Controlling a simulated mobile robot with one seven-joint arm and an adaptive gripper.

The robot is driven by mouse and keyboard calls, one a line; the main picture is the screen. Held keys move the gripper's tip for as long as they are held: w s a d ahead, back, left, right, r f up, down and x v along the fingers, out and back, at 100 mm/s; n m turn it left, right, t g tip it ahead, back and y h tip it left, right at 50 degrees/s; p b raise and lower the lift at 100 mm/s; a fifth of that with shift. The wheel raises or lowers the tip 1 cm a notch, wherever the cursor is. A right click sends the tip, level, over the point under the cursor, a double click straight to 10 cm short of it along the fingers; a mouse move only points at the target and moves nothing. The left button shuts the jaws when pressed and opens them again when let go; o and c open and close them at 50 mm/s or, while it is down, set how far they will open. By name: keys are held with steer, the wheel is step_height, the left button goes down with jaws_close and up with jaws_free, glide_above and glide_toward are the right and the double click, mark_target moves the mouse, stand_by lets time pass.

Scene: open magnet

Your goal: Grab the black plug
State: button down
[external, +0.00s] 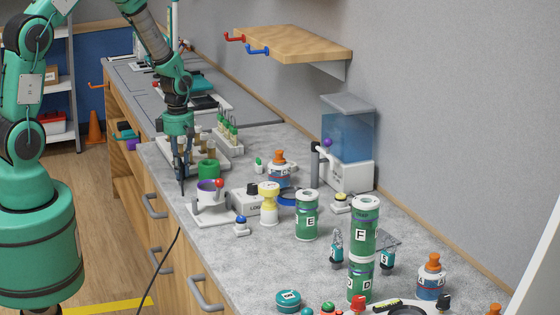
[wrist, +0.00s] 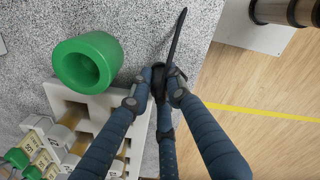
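The black plug (wrist: 167,74) is at the counter's edge in the wrist view, mostly covered by my gripper. Its thin black cable (wrist: 178,35) runs up from it in the wrist view. In the external view the cable (external: 163,262) hangs down over the counter's front. My gripper (wrist: 163,78) has its dark blue fingers closed in around the plug, with the tips against its sides. In the external view my gripper (external: 182,188) points down at the counter by its front edge; the plug itself cannot be made out there.
A green cup-like ring (wrist: 88,62) and a white rack of vials (wrist: 72,104) stand close to the left of my fingers in the wrist view. A white stand with a purple-topped cup (external: 208,195) is close to my gripper. Several labelled jars (external: 307,216) stand further along the counter.

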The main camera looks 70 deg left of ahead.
steer(key=shift+r, duration=0.15)
stand_by(0.3)
steer(key=shift+r, duration=0.5)
steer(key=shift+s+d+r, duration=0.1)
steer(key=shift+s+r, duration=0.1)
steer(key=shift+r, duration=0.45)
steer(key=shift+s+d+r, duration=0.1)
steer(key=shift+s+r, duration=0.05)
steer(key=shift+r, duration=0.45)
steer(key=s+d, duration=0.2)
steer(key=s, duration=0.5)
steer(key=s+d+r+p, duration=0.1)
steer(key=s+d, duration=0.2)
steer(key=s, duration=0.4)
steer(key=shift+d+r, duration=0.15)
steer(key=shift+d, duration=0.2)
